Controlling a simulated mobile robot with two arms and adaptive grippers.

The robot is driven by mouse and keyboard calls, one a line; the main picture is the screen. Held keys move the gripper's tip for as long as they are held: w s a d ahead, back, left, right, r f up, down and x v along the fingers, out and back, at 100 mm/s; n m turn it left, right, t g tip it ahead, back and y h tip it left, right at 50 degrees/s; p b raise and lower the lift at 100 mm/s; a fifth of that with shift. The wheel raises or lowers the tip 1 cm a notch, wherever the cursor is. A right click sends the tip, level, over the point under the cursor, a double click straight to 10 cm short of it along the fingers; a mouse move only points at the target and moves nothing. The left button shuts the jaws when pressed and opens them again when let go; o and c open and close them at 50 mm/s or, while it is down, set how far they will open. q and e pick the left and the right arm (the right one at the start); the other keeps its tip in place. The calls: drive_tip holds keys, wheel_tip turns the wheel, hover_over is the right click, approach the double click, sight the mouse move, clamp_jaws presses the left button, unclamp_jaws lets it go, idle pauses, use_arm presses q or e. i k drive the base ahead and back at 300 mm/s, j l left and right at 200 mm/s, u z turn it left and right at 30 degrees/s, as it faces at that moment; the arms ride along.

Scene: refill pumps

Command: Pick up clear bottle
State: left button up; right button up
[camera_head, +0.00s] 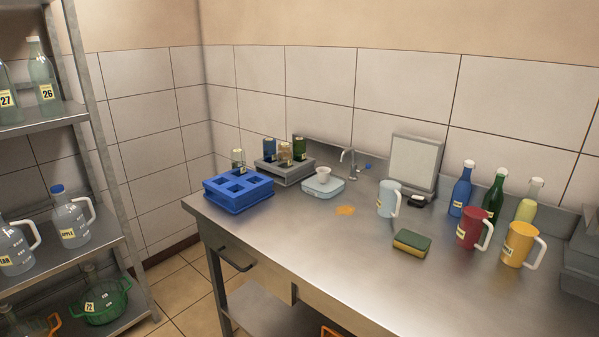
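Clear bottles with white caps stand on the upper shelf at the left; one is labelled 26 (43,80) and another, cut by the left edge, is labelled 27 (5,88). I cannot tell which one the task means. Neither of my grippers is in view.
Handled jugs (72,218) stand on the middle shelf.

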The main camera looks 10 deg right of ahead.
sight(238, 156)
drive_tip(key=z, duration=2.45)
drive_tip(key=u, duration=2.45)
drive_tip(key=i+j, duration=0.25)
drive_tip(key=i, duration=0.25)
drive_tip(key=i+j, duration=0.25)
drive_tip(key=i, duration=0.25)
